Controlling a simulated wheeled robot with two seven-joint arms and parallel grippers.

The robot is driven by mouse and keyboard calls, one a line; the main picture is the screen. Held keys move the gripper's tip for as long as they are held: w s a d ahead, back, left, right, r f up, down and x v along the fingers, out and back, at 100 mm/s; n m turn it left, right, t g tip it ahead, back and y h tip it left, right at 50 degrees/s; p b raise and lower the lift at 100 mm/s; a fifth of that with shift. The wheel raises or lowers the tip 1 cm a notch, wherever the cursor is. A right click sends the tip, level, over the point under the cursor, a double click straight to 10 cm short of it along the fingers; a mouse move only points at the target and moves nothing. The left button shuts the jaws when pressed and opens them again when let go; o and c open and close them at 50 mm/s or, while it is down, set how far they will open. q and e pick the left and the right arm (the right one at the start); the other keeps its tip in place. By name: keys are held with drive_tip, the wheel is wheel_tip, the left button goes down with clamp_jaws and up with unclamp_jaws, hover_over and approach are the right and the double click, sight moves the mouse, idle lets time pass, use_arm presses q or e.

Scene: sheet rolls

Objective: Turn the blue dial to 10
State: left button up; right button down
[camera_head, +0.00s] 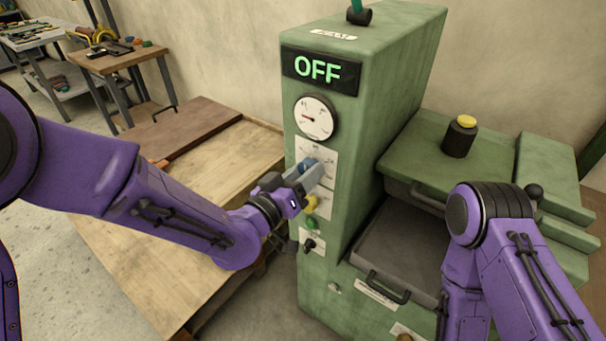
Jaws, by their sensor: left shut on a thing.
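The blue dial (309,165) is on the front panel of a green machine (340,230), below a round gauge (315,118). My left gripper (311,172) is at the panel with its fingers closed around the dial, hiding much of it. The dial's setting and most of its scale cannot be read. A lit display (319,70) above the gauge reads OFF. My right arm comes in at the lower right in front of the machine; its gripper does not show.
A yellow knob (310,204), a green button (312,224) and a small black switch (310,244) sit just below the dial. A wooden table (130,262) lies left.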

use_arm(q)
drive_tip(key=o, duration=1.1)
drive_tip(key=shift+c, duration=0.2)
drive_tip(key=p+v, duration=0.7)
drive_tip(key=v, duration=0.3)
drive_tip(key=shift+a, duration=0.15)
drive_tip(key=shift+s, duration=0.1)
